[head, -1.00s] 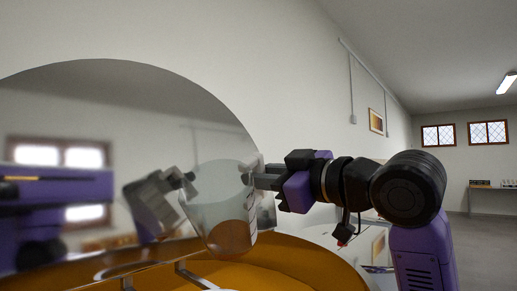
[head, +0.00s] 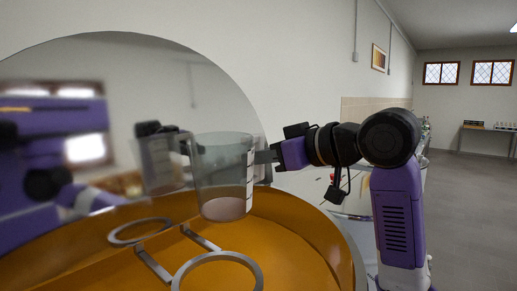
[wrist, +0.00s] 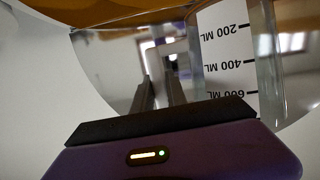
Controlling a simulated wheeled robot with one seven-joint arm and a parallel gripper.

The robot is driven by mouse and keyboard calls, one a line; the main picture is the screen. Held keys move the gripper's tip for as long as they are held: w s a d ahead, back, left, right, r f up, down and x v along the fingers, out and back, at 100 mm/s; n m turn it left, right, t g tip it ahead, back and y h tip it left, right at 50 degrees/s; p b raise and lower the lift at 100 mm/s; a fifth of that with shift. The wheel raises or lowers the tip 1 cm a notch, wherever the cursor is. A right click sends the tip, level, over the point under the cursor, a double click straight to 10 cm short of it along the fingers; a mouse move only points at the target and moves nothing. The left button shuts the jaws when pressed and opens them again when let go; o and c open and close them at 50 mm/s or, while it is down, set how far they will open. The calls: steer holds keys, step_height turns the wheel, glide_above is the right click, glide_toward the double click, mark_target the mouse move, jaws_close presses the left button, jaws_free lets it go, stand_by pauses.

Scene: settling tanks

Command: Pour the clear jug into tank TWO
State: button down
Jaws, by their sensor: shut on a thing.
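The clear jug (head: 222,165) stands about upright in the head view, above the orange interior of a wide round tank (head: 318,232). My gripper (head: 263,157) is shut on the jug's right side. The jug's base looks pinkish; I cannot tell how much liquid is in it. In the wrist view the jug's white scale strip (wrist: 226,62) reads 200, 400 and 600 ML upside down. No number shows on the tank, so I cannot tell which tank it is.
A large round mirror (head: 225,90) stands behind the tank and reflects my arm and the jug. A metal ring on rails (head: 218,262) lies inside the tank. A side table (head: 487,128) stands far right, with open grey floor before it.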

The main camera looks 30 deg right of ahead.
steer(key=shift+r+p, duration=0.45)
steer(key=shift+r, duration=2.1)
